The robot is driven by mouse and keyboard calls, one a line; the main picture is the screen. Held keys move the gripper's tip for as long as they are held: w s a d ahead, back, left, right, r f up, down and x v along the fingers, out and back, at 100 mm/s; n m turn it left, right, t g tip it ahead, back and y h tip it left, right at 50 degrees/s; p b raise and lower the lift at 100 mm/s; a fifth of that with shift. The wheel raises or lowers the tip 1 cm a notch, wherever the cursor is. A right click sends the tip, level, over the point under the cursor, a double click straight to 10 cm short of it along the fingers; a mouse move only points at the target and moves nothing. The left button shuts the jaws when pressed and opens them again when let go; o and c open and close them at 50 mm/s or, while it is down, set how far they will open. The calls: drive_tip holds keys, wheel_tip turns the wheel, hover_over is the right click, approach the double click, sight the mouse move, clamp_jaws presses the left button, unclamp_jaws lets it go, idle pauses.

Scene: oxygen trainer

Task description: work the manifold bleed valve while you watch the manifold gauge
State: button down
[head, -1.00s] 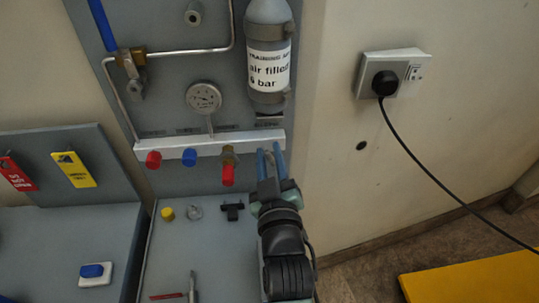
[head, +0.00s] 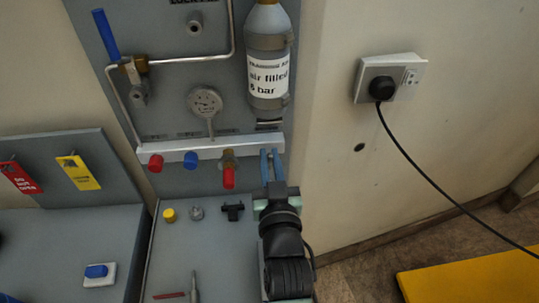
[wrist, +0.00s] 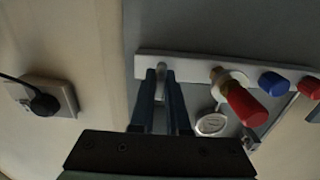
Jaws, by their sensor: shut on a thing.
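The white manifold bar (head: 210,143) runs across the grey panel and carries red and blue knobs. The round manifold gauge (head: 205,101) sits above it on a thin stem; its needle is too small to read. The gauge also shows in the wrist view (wrist: 211,124). My gripper (head: 270,156) is at the right end of the bar, its two blue fingers pointing up at it. In the wrist view, the fingers (wrist: 161,76) are shut on the small metallic bleed valve (wrist: 162,69) at the bar's end. The fingers hide most of the valve.
A red knob on a brass fitting (head: 228,172) hangs close left of my gripper. A grey bottle (head: 267,60) is mounted above it. Small parts, including a yellow cap (head: 169,215), lie on the grey bench below. A wall socket (head: 389,82) with a black cable is right.

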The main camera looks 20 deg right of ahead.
drive_tip(key=c, duration=0.9)
unclamp_jaws()
drive_tip(key=v, duration=1.3)
